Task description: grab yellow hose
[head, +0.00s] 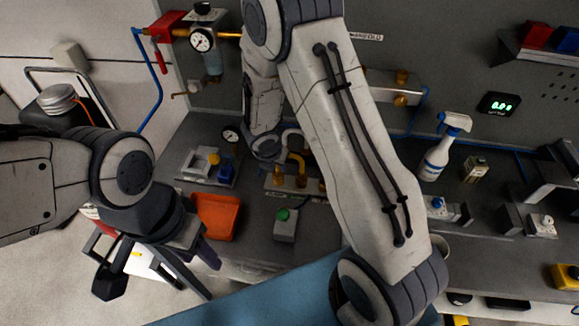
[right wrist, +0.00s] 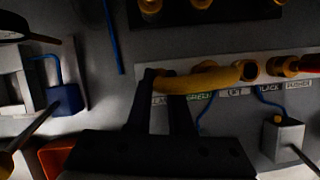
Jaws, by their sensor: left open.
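The yellow hose (right wrist: 215,80) is a short thick curved piece at a row of brass fittings on a labelled strip in the right wrist view. It also shows in the head view (head: 297,160) beside my right wrist. My right gripper (right wrist: 163,78) has its two dark fingers at the hose's left end, with the tips close to or touching it. I cannot tell whether they are closed on it. In the head view my right forearm hides much of this area. My left gripper (head: 158,272) is open and empty at the lower left, away from the hose.
An orange bin (head: 216,214) and a small box with a green button (head: 285,225) lie on the bench in front of the fittings. A spray bottle (head: 440,150) stands to the right. A pressure gauge (head: 201,40) is on the back wall. Blue tubes run near the fittings.

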